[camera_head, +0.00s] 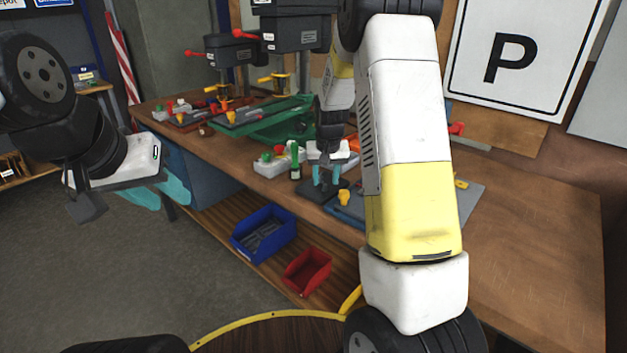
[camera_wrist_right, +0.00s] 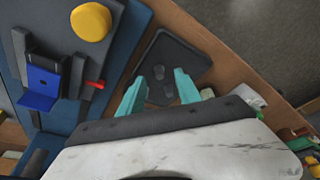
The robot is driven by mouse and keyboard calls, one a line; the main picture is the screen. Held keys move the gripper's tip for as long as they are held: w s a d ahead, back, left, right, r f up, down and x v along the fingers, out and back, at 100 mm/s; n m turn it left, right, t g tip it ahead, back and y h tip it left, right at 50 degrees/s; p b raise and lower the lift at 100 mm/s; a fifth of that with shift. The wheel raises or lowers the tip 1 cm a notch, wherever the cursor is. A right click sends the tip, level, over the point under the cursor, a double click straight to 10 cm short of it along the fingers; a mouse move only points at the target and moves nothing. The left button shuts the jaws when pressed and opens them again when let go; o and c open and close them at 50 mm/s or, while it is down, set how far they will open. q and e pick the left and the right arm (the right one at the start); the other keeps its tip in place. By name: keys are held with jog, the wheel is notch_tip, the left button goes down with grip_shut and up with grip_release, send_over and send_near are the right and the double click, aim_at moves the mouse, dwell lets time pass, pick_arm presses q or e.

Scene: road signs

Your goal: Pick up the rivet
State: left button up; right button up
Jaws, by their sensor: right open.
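Small dark-grey pieces (camera_wrist_right: 158,72), which look like rivets, lie in a black tray (camera_wrist_right: 165,45) in the right wrist view. They are too small and dark to make out clearly. My right gripper (camera_wrist_right: 160,92) is open, with its teal fingertips spread on either side of the pieces and nothing visibly held. In the head view my right gripper (camera_head: 325,176) points down over the black tray (camera_head: 312,192) at the bench's front edge. The rivets cannot be made out there. My left gripper (camera_head: 155,193) hangs away from the bench at the left; its finger gap is unclear.
The wooden bench (camera_head: 540,240) is clear at the right. A blue fixture plate with a yellow knob (camera_wrist_right: 91,22) lies beside the tray. A green bottle (camera_head: 295,160) stands near my right gripper. Blue (camera_head: 263,233) and red (camera_head: 307,271) bins sit on the lower shelf.

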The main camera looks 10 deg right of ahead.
jog(key=shift+x, duration=1.15)
grip_shut()
